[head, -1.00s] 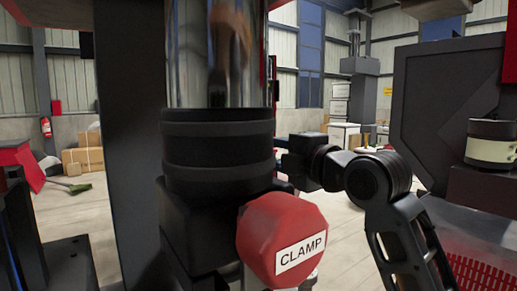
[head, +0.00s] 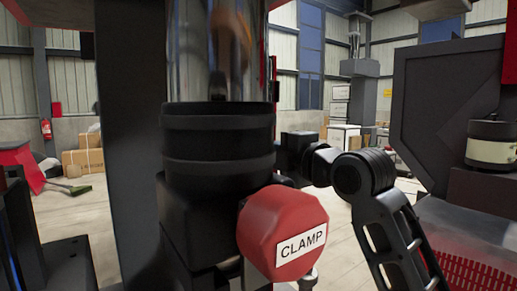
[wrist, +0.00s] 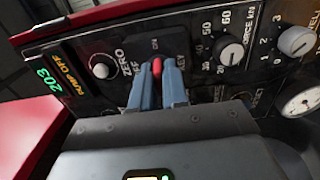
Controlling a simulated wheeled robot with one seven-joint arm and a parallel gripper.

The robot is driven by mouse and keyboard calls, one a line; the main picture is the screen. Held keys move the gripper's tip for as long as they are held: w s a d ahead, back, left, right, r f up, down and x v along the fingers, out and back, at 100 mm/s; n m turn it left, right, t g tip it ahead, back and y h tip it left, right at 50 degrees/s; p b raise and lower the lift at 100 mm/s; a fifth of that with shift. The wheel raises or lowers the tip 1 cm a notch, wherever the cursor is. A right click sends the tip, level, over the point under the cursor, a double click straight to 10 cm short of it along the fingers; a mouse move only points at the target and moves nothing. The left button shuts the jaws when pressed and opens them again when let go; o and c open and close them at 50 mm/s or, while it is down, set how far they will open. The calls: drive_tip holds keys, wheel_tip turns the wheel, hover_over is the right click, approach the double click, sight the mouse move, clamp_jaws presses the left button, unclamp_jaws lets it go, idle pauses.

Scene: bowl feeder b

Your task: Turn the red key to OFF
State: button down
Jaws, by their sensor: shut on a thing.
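The red key (wrist: 157,67) stands out of a dark control panel (wrist: 118,50) in the wrist view. My gripper (wrist: 158,75) is shut on it, with one blue-grey finger on each side. The key's tip points toward the top of the picture, close to the "ON" mark. The letters "FF" show to its left, partly hidden by a finger. The lower part of the key is hidden between the fingers. In the head view my gripper and the key are hidden behind the dark column.
A red CLAMP knob (head: 282,232) stands near my arm in the head view.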

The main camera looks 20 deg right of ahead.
drive_tip(key=shift+f+n+b, duration=0.1)
drive_tip(key=shift+n+b, duration=2.1)
drive_tip(key=shift+b, duration=0.35)
drive_tip(key=shift+n+b, duration=0.4)
drive_tip(key=shift+b, duration=0.05)
drive_tip(key=shift+n+b, duration=1.7)
drive_tip(key=shift+n, duration=0.2)
drive_tip(key=shift+n+b, duration=0.3)
drive_tip(key=shift+n, duration=0.2)
drive_tip(key=n+b, duration=0.2)
drive_tip(key=n, duration=0.2)
drive_tip(key=shift+b, duration=0.35)
drive_tip(key=shift+n, duration=0.5)
